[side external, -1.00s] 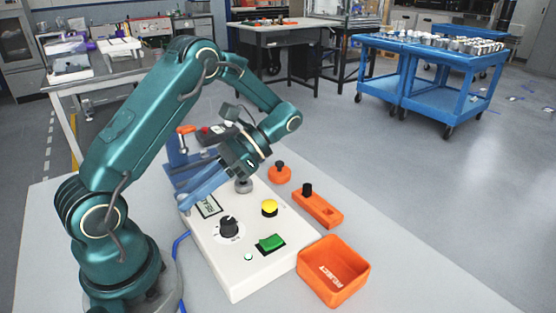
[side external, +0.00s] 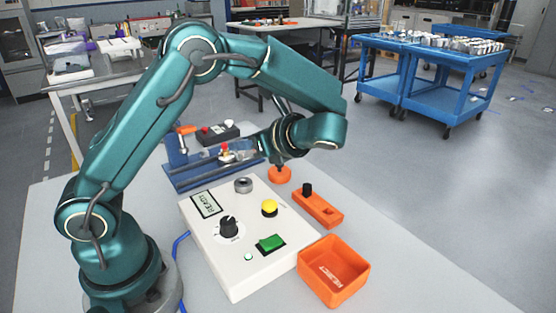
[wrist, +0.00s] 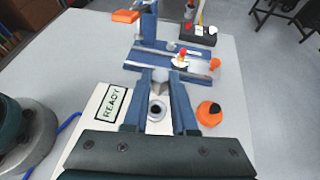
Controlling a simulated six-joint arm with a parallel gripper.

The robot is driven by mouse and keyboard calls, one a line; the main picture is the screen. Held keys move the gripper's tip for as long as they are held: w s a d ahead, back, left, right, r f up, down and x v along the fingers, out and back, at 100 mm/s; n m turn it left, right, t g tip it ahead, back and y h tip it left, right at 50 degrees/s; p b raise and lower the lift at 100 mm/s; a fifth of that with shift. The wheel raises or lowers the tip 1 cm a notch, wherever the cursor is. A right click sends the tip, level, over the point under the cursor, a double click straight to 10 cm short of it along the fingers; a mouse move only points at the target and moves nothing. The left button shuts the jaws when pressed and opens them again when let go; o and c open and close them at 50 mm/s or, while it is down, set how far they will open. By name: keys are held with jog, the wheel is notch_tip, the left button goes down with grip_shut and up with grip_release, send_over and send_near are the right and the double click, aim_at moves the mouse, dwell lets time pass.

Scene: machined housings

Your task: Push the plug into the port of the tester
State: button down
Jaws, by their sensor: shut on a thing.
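The tester is a white box with a READY display, a dark knob, a yellow button and a green switch (side external: 270,243). A round grey port (side external: 243,185) with a dark centre stands near its back edge; it also shows between my fingers in the wrist view (wrist: 156,110). My gripper (wrist: 160,78) has long blue fingers, shut on a small grey piece (wrist: 160,86) at their tips. This is likely the plug, but its shape is hard to make out. In the side view the fingertips blend with the blue fixture behind the tester, so their height above it is unclear.
The blue fixture (side external: 190,181) with a red-topped part stands behind the tester. An orange round piece with a black knob (side external: 280,176), an orange block (side external: 320,211) and an orange reject bin (side external: 355,270) lie to the right. A blue cable (side external: 178,250) runs at left.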

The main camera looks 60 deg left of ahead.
jog(key=shift+d, duration=0.1)
jog(key=shift+f, duration=2.4)
jog(key=shift+f, duration=1.45)
dwell(1.6)
jog(key=shift+c, duration=0.8)
grip_release()
notch_tip(320, 180, up, 8)
dwell(1.2)
